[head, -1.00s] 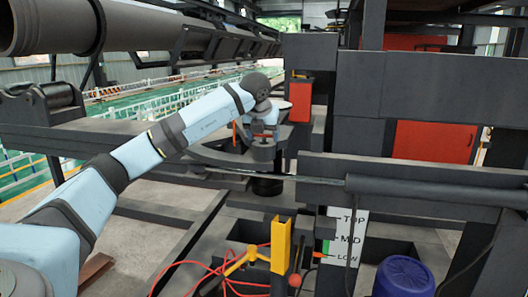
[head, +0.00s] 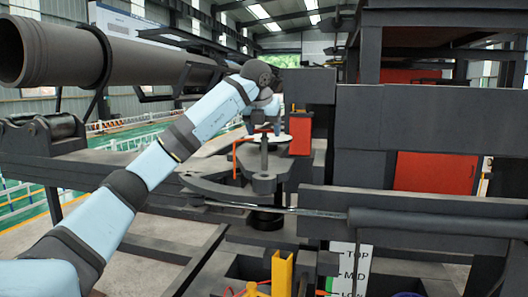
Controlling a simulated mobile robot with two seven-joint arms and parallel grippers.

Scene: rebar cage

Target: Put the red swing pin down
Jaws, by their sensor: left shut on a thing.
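My left gripper (head: 264,122) is at the upper middle of the head view, at the end of my pale blue arm. It is shut on the reddish top of the swing pin (head: 264,154), though its fingers are small and hard to make out. The pin's grey shaft hangs upright below the gripper. It stands over the dark round eye (head: 264,184) of a curved grey bracket (head: 215,187). I cannot tell whether the pin's lower end is in the eye or just above it. My right gripper is not in view.
A thin orange bent rod (head: 235,160) stands left of the pin. A red box (head: 300,133) is close on the right. A long dark cylinder with a rod (head: 420,221) crosses in front. A yellow post (head: 282,275) and a level plate (head: 350,268) stand nearer.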

